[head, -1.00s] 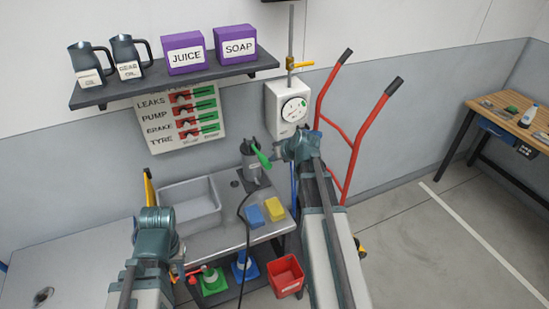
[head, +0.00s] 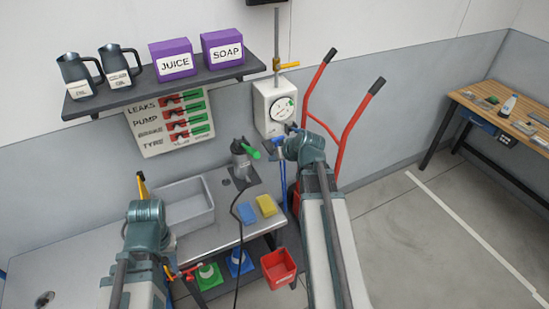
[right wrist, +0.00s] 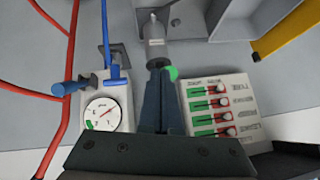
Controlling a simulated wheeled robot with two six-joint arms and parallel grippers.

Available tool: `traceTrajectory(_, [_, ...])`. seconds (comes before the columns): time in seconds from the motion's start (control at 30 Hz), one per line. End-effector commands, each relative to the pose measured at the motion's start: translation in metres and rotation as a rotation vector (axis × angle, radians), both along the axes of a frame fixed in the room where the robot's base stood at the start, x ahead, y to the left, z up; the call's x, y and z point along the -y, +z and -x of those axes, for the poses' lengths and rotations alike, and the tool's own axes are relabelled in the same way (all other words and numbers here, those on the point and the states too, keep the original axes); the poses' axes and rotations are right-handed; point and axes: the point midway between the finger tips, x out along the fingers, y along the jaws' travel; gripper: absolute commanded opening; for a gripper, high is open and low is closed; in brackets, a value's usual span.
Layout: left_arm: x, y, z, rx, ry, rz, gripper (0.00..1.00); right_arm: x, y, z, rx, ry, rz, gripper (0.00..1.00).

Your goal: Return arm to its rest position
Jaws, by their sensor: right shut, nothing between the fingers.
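My right arm reaches up the middle of the head view, its wrist beside the gauge box (head: 275,108) and in front of the red hand truck. In the right wrist view my right gripper (right wrist: 157,72) is shut and empty. Its dark fingers point towards a grey cylinder (right wrist: 155,28) with a green handle, without a visible grip on it. In the head view that cylinder (head: 241,160) stands on the bench. My left arm stands at lower left, in front of the bench and sink. Its gripper (head: 173,270) is mostly hidden by the wrist, so its opening is unclear.
A shelf (head: 160,84) holds two jugs and two purple boxes. Below it hangs a labelled switch panel (head: 170,122). The bench has a sink (head: 190,207), a blue and a yellow sponge. The red hand truck (head: 328,125) is right of the gauge. Floor at right is open.

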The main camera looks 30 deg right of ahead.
Motion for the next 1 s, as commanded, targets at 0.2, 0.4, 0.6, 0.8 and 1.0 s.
traceTrajectory(0.2, [0.000, 0.000, 0.000, 0.000, 0.000, 0.000, 0.35, 0.000, 0.000, 0.000, 0.000, 0.000, 0.000, 0.00])
traceTrajectory(0.4, [0.000, 0.000, 0.000, 0.000, 0.000, 0.000, 0.35, -0.002, -0.001, 0.000, -0.002, 0.003, 0.000, 0.00])
traceTrajectory(0.6, [0.000, -0.012, 0.000, 0.000, -0.001, 0.000, 0.35, -0.066, -0.027, 0.006, -0.109, 0.106, -0.001, 0.00])
traceTrajectory(0.8, [0.000, -0.031, 0.000, 0.000, -0.002, 0.000, 0.35, -0.175, -0.071, 0.044, -0.338, 0.273, 0.051, 0.00])
traceTrajectory(1.0, [0.000, -0.048, 0.000, 0.000, -0.003, -0.001, 0.35, -0.251, -0.102, 0.100, -0.550, 0.381, 0.170, 0.00])
